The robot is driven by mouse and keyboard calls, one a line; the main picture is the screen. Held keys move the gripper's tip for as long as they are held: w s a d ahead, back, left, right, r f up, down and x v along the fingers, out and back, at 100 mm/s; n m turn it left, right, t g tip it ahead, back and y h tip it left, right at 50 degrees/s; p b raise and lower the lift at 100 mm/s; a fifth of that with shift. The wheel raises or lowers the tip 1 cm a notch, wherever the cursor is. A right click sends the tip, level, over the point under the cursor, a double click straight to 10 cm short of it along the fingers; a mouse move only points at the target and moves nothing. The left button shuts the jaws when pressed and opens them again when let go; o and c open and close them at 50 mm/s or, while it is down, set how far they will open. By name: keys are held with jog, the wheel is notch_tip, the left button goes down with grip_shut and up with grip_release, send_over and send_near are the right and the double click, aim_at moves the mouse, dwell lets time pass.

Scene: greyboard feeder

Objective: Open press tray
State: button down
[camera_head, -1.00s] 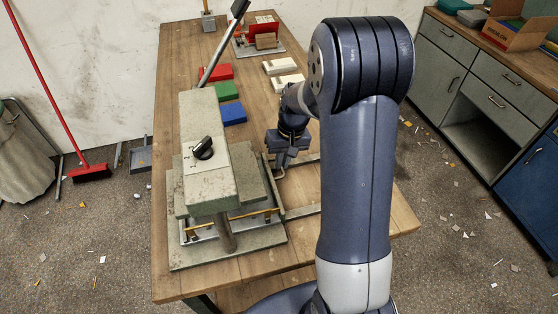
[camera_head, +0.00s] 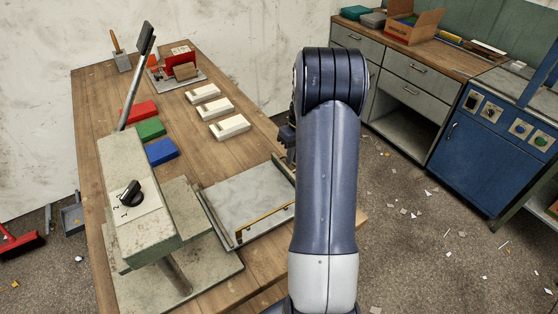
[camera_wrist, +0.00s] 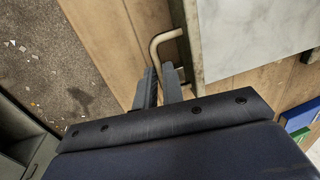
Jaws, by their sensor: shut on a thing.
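The press (camera_head: 145,205) stands on the wooden table at left, with a long lever rising from it and a black knob on top. Its press tray (camera_head: 248,200), a flat grey marbled plate, extends out from the press to the right, with a brass-coloured rail along its near side. The tray also fills the upper right of the wrist view (camera_wrist: 250,35). My gripper (camera_wrist: 161,80) is shut on the tray's bent metal handle (camera_wrist: 157,40) at the tray's outer edge.
Red, green and blue blocks (camera_head: 150,128) and several white blocks (camera_head: 229,127) lie farther back on the table (camera_head: 175,75). A red fixture (camera_head: 180,65) stands behind them. Grey cabinets (camera_head: 395,85) and a blue machine (camera_head: 490,130) stand at right, across open floor.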

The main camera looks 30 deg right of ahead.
jog(key=shift+d, duration=0.4)
jog(key=c, duration=1.5)
grip_release()
jog(key=shift+r, duration=0.1)
jog(key=r, duration=0.3)
jog(key=d+r, duration=0.1)
jog(key=r, duration=0.6)
jog(key=shift+d+r+b, duration=0.25)
jog(key=shift+d+b, duration=0.15)
